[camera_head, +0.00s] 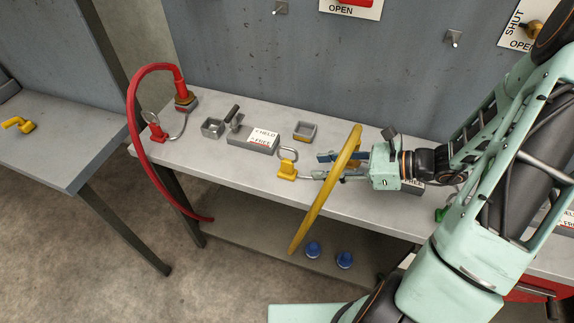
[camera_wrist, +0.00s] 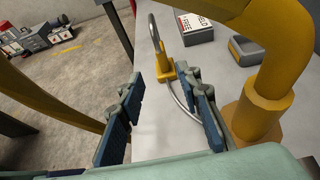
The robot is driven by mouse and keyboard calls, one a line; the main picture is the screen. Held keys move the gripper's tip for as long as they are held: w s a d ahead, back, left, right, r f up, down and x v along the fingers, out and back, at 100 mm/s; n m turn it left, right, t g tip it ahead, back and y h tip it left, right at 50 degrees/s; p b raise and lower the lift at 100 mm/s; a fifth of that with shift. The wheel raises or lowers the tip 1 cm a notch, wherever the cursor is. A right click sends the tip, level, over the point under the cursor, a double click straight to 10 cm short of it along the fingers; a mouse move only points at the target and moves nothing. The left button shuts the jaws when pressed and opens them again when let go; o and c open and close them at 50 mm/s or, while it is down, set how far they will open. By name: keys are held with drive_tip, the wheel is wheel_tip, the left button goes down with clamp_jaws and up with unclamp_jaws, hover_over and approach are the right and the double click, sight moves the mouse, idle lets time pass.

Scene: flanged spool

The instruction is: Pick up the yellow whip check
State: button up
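The yellow whip check (camera_head: 287,170) lies on the grey bench, with a yellow block, a wire loop at its back and a grey cable running right toward the yellow hose. In the wrist view its yellow block (camera_wrist: 166,70) stands ahead between my fingertips, and its cable curves down toward the right finger. My gripper (camera_head: 320,166) is open and empty, pointing left, just right of the block. Its two blue-padded fingers also show in the wrist view. The cable's far end is partly hidden by the right finger and the hose fitting.
The yellow hose (camera_head: 322,200) arches close around my gripper and hangs past the bench's front edge. A grey box with a label (camera_head: 255,138) and small trays stand behind left. A red hose (camera_head: 130,110) with a red whip check (camera_head: 156,132) is at the bench's left end.

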sight(287, 172)
drive_tip(key=shift+w+a, duration=0.2)
drive_tip(key=x, duration=1)
drive_tip(key=shift+w+a+r, duration=0.1)
drive_tip(key=shift+w+a, duration=0.05)
drive_tip(key=shift+a, duration=0.05)
clamp_jaws()
